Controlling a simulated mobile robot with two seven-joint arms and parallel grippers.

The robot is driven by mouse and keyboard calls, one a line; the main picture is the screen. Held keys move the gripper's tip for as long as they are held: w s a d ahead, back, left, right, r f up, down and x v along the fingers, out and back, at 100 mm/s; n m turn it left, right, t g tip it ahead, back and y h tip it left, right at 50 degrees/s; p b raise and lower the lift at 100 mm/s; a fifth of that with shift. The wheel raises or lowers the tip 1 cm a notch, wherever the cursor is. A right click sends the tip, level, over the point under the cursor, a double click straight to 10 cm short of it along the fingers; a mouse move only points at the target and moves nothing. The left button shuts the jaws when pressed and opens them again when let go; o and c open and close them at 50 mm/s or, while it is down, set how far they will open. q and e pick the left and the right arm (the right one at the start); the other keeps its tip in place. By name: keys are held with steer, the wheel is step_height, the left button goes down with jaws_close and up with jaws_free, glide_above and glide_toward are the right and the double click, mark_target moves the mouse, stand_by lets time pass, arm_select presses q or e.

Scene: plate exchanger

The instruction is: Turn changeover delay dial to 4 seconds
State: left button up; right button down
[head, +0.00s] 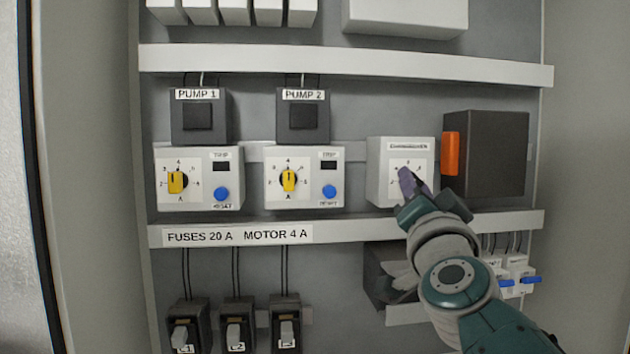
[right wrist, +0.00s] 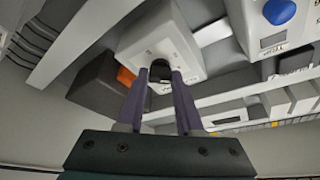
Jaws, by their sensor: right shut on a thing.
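The changeover unit (head: 379,165) is a light grey box with a "CHANGEOVER" label and a numbered dial scale, right of centre in the head view. My right gripper (head: 411,183) is at its front, with purple fingers over the dial, hiding the pointer and part of the scale. In the right wrist view, the black dial knob (right wrist: 162,72) sits between the two fingertips, and the gripper is shut on it. I cannot read which number the dial points to. My left gripper is not in view.
A dark box with an orange handle (head: 451,153) stands just right of the changeover unit. Two pump units with yellow dials (head: 178,182) (head: 289,181) and blue reset buttons are to the left. A light trunking rail (head: 350,231) runs below, with fuse holders (head: 237,330) under it.

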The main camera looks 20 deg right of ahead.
stand_by(0.4)
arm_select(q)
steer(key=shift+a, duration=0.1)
arm_select(e)
steer(key=c, duration=0.6)
jaws_free()
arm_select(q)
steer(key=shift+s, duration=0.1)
arm_select(e)
steer(key=shift+o, duration=0.2)
steer(key=shift+s+f, duration=0.1)
